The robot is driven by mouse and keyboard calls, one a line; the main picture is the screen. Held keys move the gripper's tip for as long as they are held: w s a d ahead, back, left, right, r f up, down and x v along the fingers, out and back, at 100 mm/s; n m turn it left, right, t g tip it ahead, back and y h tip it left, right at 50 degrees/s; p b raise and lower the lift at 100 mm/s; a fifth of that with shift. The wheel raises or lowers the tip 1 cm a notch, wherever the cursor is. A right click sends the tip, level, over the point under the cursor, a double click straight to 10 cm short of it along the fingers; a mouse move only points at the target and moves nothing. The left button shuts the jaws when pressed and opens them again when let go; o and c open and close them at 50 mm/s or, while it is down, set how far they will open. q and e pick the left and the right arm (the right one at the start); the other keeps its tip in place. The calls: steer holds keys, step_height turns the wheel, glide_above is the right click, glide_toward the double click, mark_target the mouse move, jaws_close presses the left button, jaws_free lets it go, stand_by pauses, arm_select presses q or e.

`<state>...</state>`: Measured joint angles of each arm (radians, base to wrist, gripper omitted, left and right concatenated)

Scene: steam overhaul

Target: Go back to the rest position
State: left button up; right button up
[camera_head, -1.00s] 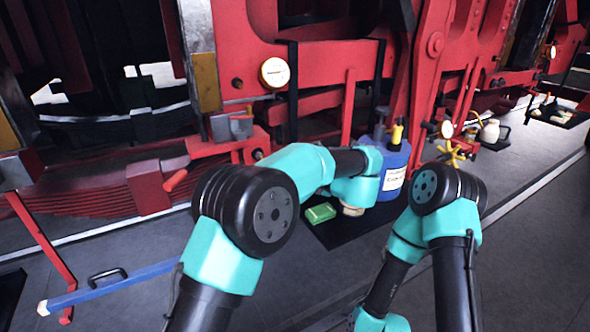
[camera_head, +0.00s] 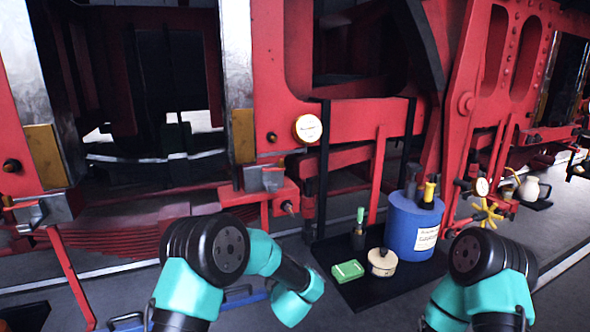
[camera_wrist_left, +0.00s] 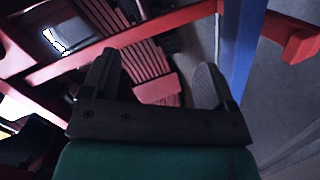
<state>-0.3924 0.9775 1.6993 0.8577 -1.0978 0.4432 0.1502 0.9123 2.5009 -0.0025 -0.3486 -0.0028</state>
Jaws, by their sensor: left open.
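My left gripper (camera_wrist_left: 158,88) is open and empty in the left wrist view, its two dark fingers apart with the red leaf spring (camera_wrist_left: 150,62) behind them. In the head view my left arm comes in from the bottom left and bends down at the wrist, and its gripper is hidden there. My right arm shows at the bottom right of the head view, and its gripper is out of the picture.
A black mat (camera_head: 374,288) holds a blue drum (camera_head: 412,228), a green box (camera_head: 347,270), a cream tin (camera_head: 382,262) and a small dark bottle (camera_head: 358,238). A yellow valve wheel (camera_head: 487,212) is at right. The red locomotive frame (camera_head: 350,125) spans the back.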

arm_select(q)
steer(key=s+a+f+m+g+h, duration=0.55)
steer(key=s+a+f+m, duration=0.4)
steer(key=s+f, duration=0.6)
steer(key=s+a+f+m+g+h, duration=0.1)
steer(key=s+a+f+m+g, duration=0.1)
steer(key=s, duration=0.9)
steer(key=s+a+f+m+g+h, duration=0.1)
steer(key=s+a+f+g, duration=0.4)
steer(key=s, duration=0.6)
steer(key=shift+a+m+g, duration=0.3)
steer(key=shift+m+g, duration=0.25)
steer(key=shift+m, duration=0.3)
